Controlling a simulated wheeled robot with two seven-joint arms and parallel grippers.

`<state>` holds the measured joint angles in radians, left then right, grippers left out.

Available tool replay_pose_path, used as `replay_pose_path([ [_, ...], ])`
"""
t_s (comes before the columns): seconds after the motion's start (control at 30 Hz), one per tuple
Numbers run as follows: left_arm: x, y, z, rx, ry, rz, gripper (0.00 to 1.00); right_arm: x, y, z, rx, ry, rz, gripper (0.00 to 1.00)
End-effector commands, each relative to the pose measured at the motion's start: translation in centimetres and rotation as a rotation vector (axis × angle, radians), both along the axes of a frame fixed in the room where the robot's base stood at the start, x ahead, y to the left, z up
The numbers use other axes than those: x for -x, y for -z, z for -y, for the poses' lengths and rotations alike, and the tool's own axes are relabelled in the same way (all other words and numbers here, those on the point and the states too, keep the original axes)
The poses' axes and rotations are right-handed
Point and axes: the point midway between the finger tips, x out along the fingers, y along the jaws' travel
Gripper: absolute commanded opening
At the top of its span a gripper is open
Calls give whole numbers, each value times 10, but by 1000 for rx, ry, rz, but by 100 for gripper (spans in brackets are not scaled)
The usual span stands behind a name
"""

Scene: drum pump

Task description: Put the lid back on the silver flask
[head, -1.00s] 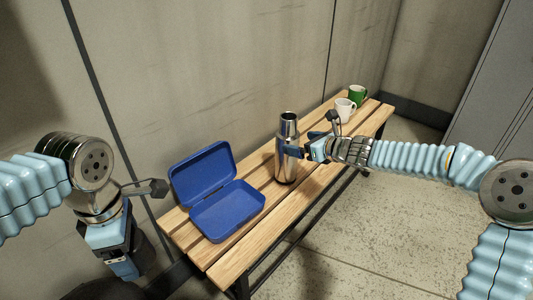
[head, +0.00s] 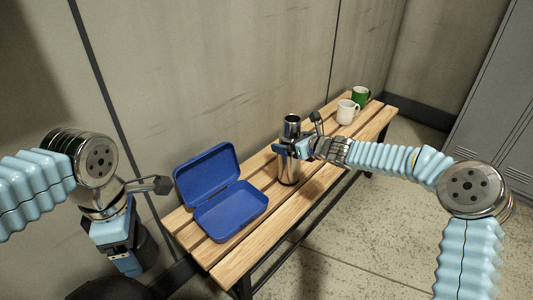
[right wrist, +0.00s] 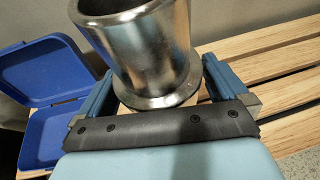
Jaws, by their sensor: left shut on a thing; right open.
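The silver flask (head: 289,168) stands upright on the bench, its open neck bare on top. In the right wrist view the flask (right wrist: 150,50) fills the space between the fingers. My right gripper (head: 292,150) is open around the upper flask, a finger on each side; it also shows in the right wrist view (right wrist: 160,92). I cannot tell whether either finger touches. My left gripper (head: 128,262) hangs low at the left, away from the bench, pointing down. It is shut, but what it holds is hidden in this view. The lid is not visible on the bench.
An open, empty blue lunch box (head: 230,210) lies on the slatted wooden bench (head: 235,262), left of the flask. A white mug (head: 346,112) and a green mug (head: 361,96) stand at the far right end. A wall runs behind; grey lockers (head: 490,100) stand right.

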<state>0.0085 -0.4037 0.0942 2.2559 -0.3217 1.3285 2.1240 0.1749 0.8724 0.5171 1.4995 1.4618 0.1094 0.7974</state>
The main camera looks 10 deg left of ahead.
Motion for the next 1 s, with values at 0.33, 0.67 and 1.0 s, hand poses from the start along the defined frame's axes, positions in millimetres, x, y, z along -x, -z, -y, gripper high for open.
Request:
replay_pose_path([
  [0.33,0,0,0,0,0,0,49,0,0,0,0,1,0,91],
  [0.67,0,0,0,0,0,0,49,0,0,0,0,1,0,40],
  [1.0,0,0,0,0,0,0,49,0,-1,0,-1,0,2,16],
])
